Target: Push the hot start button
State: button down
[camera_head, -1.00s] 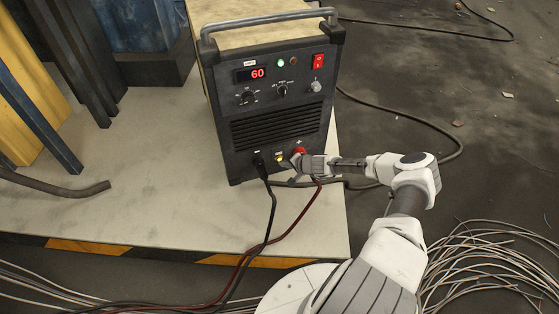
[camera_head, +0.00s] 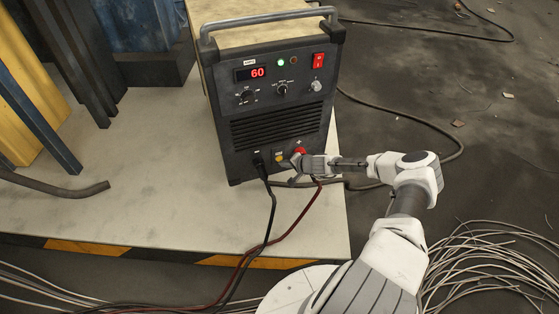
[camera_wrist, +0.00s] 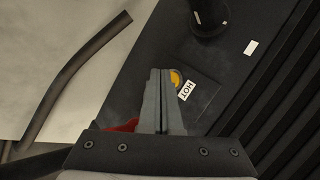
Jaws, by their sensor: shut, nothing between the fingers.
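The hot start button is a small round yellow-orange button (camera_wrist: 176,78) with a white "HOT" label (camera_wrist: 187,90) beside it in the wrist view. In the head view the button (camera_head: 279,158) sits low on the front of the black welding machine (camera_head: 270,100). My gripper (camera_wrist: 160,72) is shut and empty. In the head view my gripper (camera_head: 294,163) reaches in from the right, in front of the machine's lower panel.
A black plug (camera_head: 258,160) and a red connector (camera_head: 300,151) flank the button, with cables hanging down. Vent slats, knobs, a red switch (camera_head: 318,61) and a display reading 60 (camera_head: 257,73) lie above. Coiled wire (camera_head: 480,265) lies on the floor at right.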

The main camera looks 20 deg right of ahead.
jog(key=s+p, duration=0.2)
jog(key=s, duration=0.4)
dwell(0.4)
dwell(0.4)
